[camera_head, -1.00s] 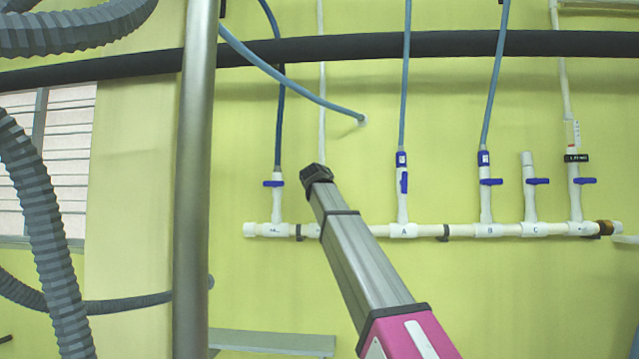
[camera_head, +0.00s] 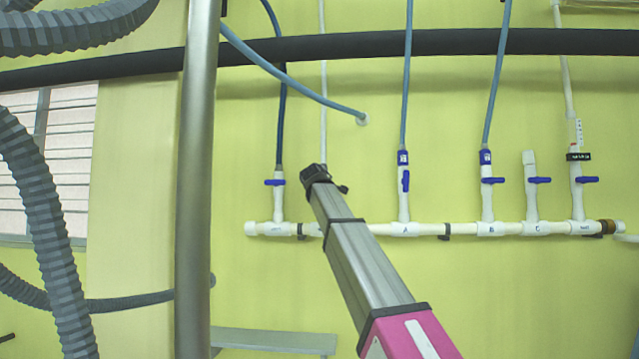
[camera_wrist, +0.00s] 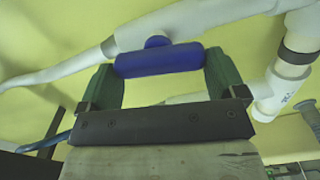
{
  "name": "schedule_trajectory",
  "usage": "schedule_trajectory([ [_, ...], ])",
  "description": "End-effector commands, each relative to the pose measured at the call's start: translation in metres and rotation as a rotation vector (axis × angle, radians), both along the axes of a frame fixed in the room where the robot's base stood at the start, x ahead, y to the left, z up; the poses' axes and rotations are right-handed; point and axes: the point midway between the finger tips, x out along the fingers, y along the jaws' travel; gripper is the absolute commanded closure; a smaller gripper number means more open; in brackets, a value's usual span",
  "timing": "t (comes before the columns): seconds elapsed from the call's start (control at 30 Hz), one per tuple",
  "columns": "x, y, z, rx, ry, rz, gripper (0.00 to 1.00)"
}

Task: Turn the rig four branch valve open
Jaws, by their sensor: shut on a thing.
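In the wrist view, my gripper (camera_wrist: 163,76) has its two green fingers at the two ends of a blue valve handle (camera_wrist: 158,59), shut on it. The handle lies nearly level across the picture, on a white pipe (camera_wrist: 190,22). In the head view, my gripper (camera_head: 316,177) is at the wall manifold (camera_head: 365,229), between the leftmost valve and the valve marked A. A thin white line (camera_head: 323,110) runs down behind it. The held valve is hidden there by my gripper, and its label cannot be read.
The leftmost valve (camera_head: 275,183) has a level blue handle. Valve A (camera_head: 405,181) has an upright handle. Valve B (camera_head: 491,181), valve C (camera_head: 539,181) and the rightmost valve (camera_head: 586,180) have level handles. A metal post (camera_head: 197,200) and grey corrugated hoses (camera_head: 45,220) stand at the left.

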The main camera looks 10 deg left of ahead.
Motion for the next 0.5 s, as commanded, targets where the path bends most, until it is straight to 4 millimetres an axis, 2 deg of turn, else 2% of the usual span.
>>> schedule_trajectory([
  [0.2, -0.0005, 0.0005, -0.001, -0.083, 0.0, 0.001, 0.34],
  [0.5, -0.0005, 0.0006, -0.0014, -0.119, 0.0, 0.001, 0.34],
])
